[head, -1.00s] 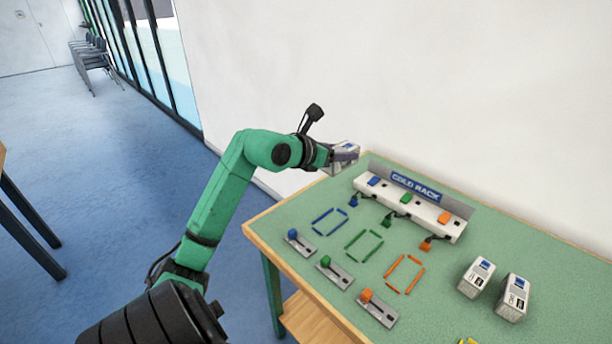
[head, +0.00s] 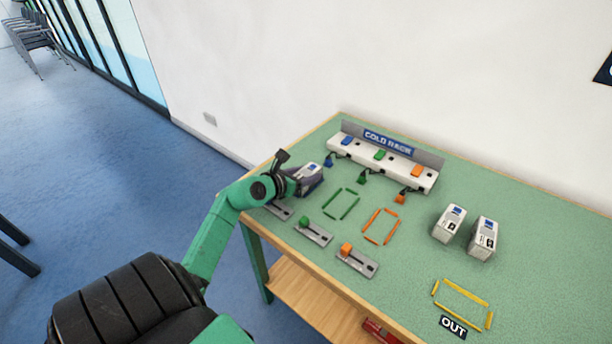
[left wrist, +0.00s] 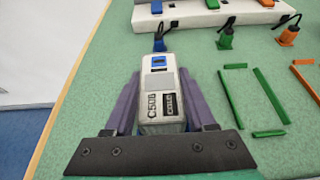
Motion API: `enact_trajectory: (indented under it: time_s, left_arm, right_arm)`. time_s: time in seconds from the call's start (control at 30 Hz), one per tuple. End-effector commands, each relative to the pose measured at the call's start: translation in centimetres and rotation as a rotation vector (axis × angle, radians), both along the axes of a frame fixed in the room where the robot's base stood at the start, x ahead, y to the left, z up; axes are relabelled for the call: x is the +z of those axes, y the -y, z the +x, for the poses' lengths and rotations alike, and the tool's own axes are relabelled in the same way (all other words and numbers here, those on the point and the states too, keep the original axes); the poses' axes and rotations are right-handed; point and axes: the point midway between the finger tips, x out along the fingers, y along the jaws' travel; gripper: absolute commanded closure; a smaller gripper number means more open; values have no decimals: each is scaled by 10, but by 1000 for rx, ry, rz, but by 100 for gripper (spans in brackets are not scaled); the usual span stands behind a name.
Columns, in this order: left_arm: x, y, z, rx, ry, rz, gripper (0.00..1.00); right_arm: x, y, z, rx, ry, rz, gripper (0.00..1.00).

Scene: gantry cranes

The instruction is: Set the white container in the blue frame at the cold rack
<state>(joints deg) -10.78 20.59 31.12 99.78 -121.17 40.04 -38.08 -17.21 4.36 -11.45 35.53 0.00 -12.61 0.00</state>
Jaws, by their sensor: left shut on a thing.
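My left gripper (head: 311,180) is shut on a white container (head: 308,169) with a blue patch on its top, at the left side of the green table. In the left wrist view the container (left wrist: 161,98) sits between the two purple-grey fingers, its far end just short of a blue plug (left wrist: 159,43). I cannot tell whether it touches the table. The blue frame does not show now; the gripper and container cover that area. The cold rack (head: 428,183) stands behind, with blue, green and orange parts. My right gripper is not in view.
A green frame (head: 341,204) and an orange frame (head: 381,226) lie to the right of the gripper. Slider plates (head: 314,233) line the front. Two more white containers (head: 449,225) stand at the right, behind a yellow frame (head: 462,304) marked OUT. The right tabletop is mostly clear.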

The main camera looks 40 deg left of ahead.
Motion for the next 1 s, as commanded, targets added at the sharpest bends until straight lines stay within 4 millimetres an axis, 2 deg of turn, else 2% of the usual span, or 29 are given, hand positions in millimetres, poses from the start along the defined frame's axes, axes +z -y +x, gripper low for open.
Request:
enact_trajectory:
  time_s: [0.27,0.3,0.37,0.4,0.77,0.87,1.0]
  left_arm:
    - [-2,0,0,0,2,1,100]
    - [-2,0,0,0,1,1,40]
    - [-1,0,0,0,1,1,18]
    - [-1,0,0,0,1,1,14]
    - [4,0,-1,0,1,0,14]
    - [7,0,-14,1,-1,1,14]
    - [19,0,-44,0,-1,2,14]
  right_arm:
    - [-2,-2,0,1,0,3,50]
    - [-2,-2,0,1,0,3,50]
    - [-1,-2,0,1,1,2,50]
    - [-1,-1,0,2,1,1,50]
    - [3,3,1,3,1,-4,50]
    - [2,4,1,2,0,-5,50]
    - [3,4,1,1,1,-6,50]
